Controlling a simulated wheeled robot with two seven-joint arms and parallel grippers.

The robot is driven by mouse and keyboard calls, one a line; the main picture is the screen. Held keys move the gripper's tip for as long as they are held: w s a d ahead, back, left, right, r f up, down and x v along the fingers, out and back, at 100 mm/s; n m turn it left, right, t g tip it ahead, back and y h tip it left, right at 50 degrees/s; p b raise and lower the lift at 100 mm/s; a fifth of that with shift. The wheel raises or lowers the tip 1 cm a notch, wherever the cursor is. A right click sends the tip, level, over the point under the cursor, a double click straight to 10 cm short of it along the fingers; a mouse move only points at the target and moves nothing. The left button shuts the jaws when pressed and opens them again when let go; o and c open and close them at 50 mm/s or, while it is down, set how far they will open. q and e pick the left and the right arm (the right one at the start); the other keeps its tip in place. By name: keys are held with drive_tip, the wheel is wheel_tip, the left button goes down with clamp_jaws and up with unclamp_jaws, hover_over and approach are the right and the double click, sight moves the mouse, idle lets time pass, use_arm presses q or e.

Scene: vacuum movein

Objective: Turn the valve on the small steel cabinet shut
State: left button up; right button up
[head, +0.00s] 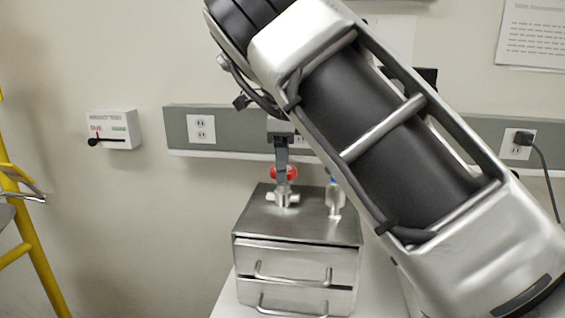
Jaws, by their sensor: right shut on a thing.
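The small steel cabinet (297,224) stands on a white surface at the lower middle of the head view, with drawers and bar handles on its front. A valve with a red handle (275,172) rises from the left part of its top. My right gripper (283,168) reaches down from above, and its dark fingers are shut on the red valve handle, hiding its middle. A second pale fitting with a bit of blue (334,198) stands on the cabinet top to the right, close to my right arm. My left gripper does not show.
My right arm covers much of the right half. A grey wall rail with outlets (201,129) runs behind the cabinet. A white wall box with a small lever (114,130) hangs at left. A yellow frame (40,272) stands at the left edge.

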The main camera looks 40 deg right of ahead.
drive_tip(key=m, duration=0.5)
drive_tip(key=shift+m, duration=0.4)
drive_tip(key=m, duration=1.1)
drive_tip(key=shift+d+m, duration=0.1)
drive_tip(key=shift+m, duration=0.3)
drive_tip(key=m, duration=1.2)
drive_tip(key=shift+s, duration=0.1)
drive_tip(key=m, duration=1.8)
